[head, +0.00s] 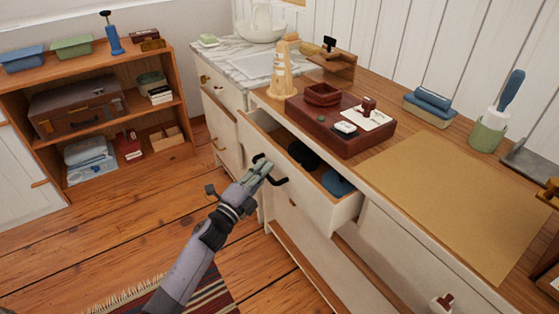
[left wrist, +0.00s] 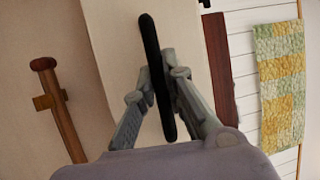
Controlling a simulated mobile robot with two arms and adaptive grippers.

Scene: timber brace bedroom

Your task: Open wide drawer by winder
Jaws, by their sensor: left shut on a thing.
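The wide drawer (head: 312,212) is a cream-fronted drawer under the wooden counter. It stands pulled out, with a dark folded item (head: 302,155) and a blue one (head: 338,183) inside. Its black bar handle (head: 279,181) also shows in the left wrist view (left wrist: 150,50), running between the fingers. My left gripper (head: 264,168) is shut on this handle, in front of the drawer. A pale wooden tapered stand (head: 282,75) is on the counter behind the drawer; I cannot tell whether it is the winder. My right gripper is not in view.
A dark red box (head: 325,130) and a tan mat (head: 450,200) lie on the counter (head: 385,95). A marble-topped cabinet (head: 228,120) stands to the left. A wooden shelf (head: 165,65) is farther left. Wooden floor (head: 110,235) is open before the drawer, with a striped rug (head: 215,290).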

